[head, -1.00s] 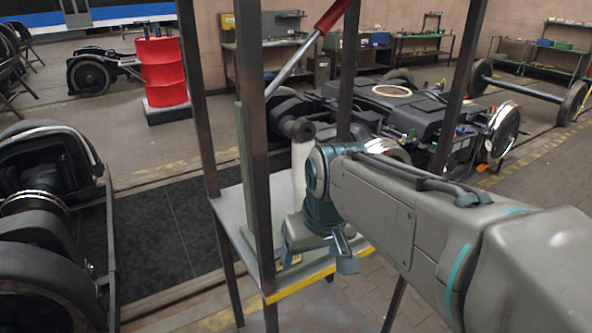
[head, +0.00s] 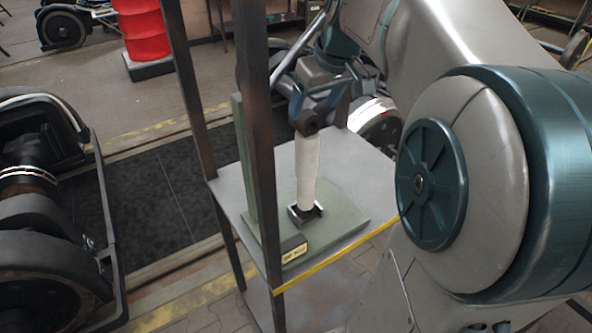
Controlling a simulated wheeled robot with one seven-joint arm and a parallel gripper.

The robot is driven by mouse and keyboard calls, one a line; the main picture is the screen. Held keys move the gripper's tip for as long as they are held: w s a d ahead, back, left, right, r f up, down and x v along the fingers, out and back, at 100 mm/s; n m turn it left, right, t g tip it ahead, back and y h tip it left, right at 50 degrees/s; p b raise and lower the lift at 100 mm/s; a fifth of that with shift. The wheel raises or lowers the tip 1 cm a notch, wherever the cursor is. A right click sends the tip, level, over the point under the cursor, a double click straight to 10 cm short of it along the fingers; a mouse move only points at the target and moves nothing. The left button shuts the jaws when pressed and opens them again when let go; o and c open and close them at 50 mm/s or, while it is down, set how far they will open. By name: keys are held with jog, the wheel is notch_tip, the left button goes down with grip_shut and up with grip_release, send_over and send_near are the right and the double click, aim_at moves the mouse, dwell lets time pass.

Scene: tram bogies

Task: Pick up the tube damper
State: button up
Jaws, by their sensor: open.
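The tube damper (head: 307,170) is a white cylinder with a dark round eye at its top. It stands upright with its foot in a small dark bracket on a green base plate (head: 343,222). My gripper (head: 316,104) is at the damper's top end, with blue-grey fingers apart close to the dark eye. I cannot tell whether the fingers touch the damper. My arm covers the area behind and to the right of the gripper.
The base plate lies on a grey metal stand (head: 372,162) with a yellow front edge. Dark steel posts (head: 257,140) rise at its left, one close in front of the damper's left side. A wheeled bogie (head: 40,210) fills the left. A red drum (head: 145,30) stands behind.

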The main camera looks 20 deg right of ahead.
aim_at(310, 113)
jog(key=shift+a+p+x, duration=0.2)
jog(key=shift+p+x, duration=0.6)
jog(key=shift+x, duration=2.65)
jog(key=shift+s, duration=0.15)
grip_shut()
jog(key=shift+r, duration=0.1)
